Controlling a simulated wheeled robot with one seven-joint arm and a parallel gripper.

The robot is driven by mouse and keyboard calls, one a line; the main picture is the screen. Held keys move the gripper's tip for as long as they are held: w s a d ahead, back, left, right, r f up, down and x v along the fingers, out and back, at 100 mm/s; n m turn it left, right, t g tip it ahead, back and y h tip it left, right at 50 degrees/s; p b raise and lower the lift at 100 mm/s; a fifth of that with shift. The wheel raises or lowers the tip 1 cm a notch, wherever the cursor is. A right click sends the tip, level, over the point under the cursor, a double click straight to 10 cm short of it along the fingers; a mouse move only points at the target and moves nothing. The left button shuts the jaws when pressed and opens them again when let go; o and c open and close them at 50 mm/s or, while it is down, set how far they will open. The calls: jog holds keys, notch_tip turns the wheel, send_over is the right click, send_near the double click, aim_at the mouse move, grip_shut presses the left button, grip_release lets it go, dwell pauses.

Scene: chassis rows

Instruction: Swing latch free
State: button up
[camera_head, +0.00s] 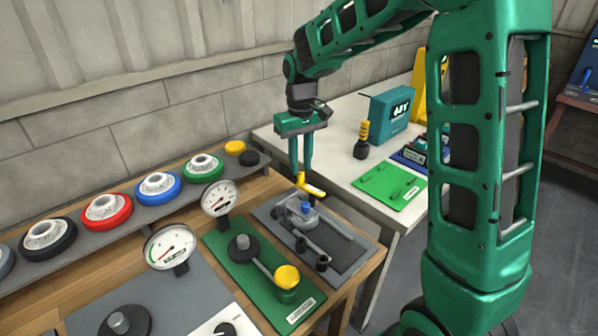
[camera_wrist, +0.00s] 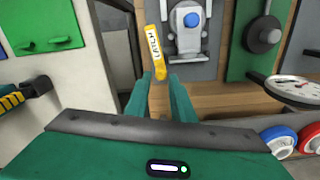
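The latch is a yellow bar marked "LATCH" (camera_wrist: 154,42), beside a grey metal fixture with a blue knob (camera_wrist: 190,20) in the wrist view. In the head view the yellow latch (camera_head: 312,188) sits at the back of the dark grey plate (camera_head: 345,253), near the fixture's blue knob (camera_head: 305,206). My gripper (camera_head: 301,172) points down over the latch. In the wrist view my gripper (camera_wrist: 160,77) is open, with a gap between its green fingers. The latch's near end shows between the fingertips; I cannot tell whether they touch it.
A green plate with a black knob and yellow button (camera_head: 287,277) lies left of the fixture. Two gauges (camera_head: 220,198) stand nearby. A rack of coloured handwheels (camera_head: 108,210) runs along the wall. A white table (camera_head: 340,150) holds a teal box (camera_head: 392,108).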

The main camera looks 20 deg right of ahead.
notch_tip(320, 180, up, 7)
dwell(0.3)
jog(key=shift+d, duration=0.1)
jog(key=s+d+m, duration=0.3)
jog(key=s+d, duration=0.4)
jog(key=s, duration=0.5)
jog(key=s+d+m, duration=0.3)
jog(key=s+d, duration=0.5)
jog(key=s, duration=0.3)
jog(key=s+f+m, duration=0.2)
jog(key=s+f, duration=0.2)
jog(key=s, duration=0.7)
jog(key=shift+d+f, duration=0.15)
jog(key=shift+d, duration=0.2)
jog(key=shift+w+f, duration=0.25)
jog(key=shift+w, duration=0.3)
